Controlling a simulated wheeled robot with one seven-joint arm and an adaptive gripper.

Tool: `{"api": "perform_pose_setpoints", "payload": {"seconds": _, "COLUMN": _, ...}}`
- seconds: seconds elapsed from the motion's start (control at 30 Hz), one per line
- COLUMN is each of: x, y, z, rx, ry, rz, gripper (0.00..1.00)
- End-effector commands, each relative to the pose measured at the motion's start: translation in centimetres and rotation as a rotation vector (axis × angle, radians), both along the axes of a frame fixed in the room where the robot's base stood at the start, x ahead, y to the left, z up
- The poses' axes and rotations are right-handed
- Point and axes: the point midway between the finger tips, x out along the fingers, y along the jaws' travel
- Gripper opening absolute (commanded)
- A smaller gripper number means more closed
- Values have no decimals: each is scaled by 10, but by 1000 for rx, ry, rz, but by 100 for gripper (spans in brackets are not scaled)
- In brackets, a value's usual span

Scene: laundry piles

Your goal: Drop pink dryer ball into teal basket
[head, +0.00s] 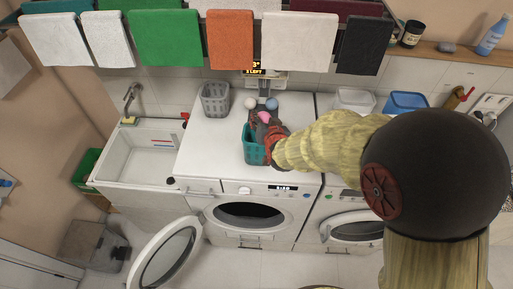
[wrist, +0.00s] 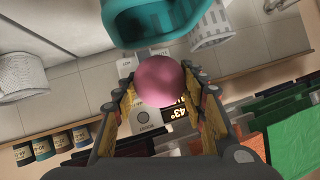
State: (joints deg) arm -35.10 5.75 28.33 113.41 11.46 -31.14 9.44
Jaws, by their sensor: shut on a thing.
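The pink dryer ball (head: 264,116) is held between the fingers of my gripper (head: 262,123) over the washing machine top. In the wrist view the pink ball (wrist: 162,82) sits between the two fingers of my gripper (wrist: 160,95), which are shut on it. The teal basket (head: 254,153) stands on the machine top, partly hidden by my gripper. The teal basket (wrist: 150,38) also shows at the top of the wrist view, close to the ball. The ball appears near the basket's back edge; I cannot tell whether it is over the opening.
A grey slotted basket (head: 215,98) stands to the left behind the teal one. A white ball (head: 250,103) and a blue-grey ball (head: 271,103) are behind my gripper. Towels (head: 165,38) hang above. A blue bin (head: 405,102) is at right. The machine top's left part is clear.

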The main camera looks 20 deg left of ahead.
Motion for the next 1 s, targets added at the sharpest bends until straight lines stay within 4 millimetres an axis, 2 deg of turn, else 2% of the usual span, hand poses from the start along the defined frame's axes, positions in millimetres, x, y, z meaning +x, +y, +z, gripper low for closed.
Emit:
{"api": "perform_pose_setpoints", "payload": {"seconds": 0.3, "x": 0, "y": 0, "z": -3, "rx": 1, "ry": -1, "rz": 1, "gripper": 18}}
{"api": "perform_pose_setpoints", "payload": {"seconds": 0.33, "x": 0, "y": 0, "z": -3, "rx": 1, "ry": -1, "rz": 1, "gripper": 43}}
{"api": "perform_pose_setpoints", "payload": {"seconds": 0.7, "x": 0, "y": 0, "z": -3, "rx": 1, "ry": -1, "rz": 1, "gripper": 63}}
{"api": "perform_pose_setpoints", "payload": {"seconds": 1.0, "x": -1, "y": 0, "z": -3, "rx": 1, "ry": -1, "rz": 1, "gripper": 63}}
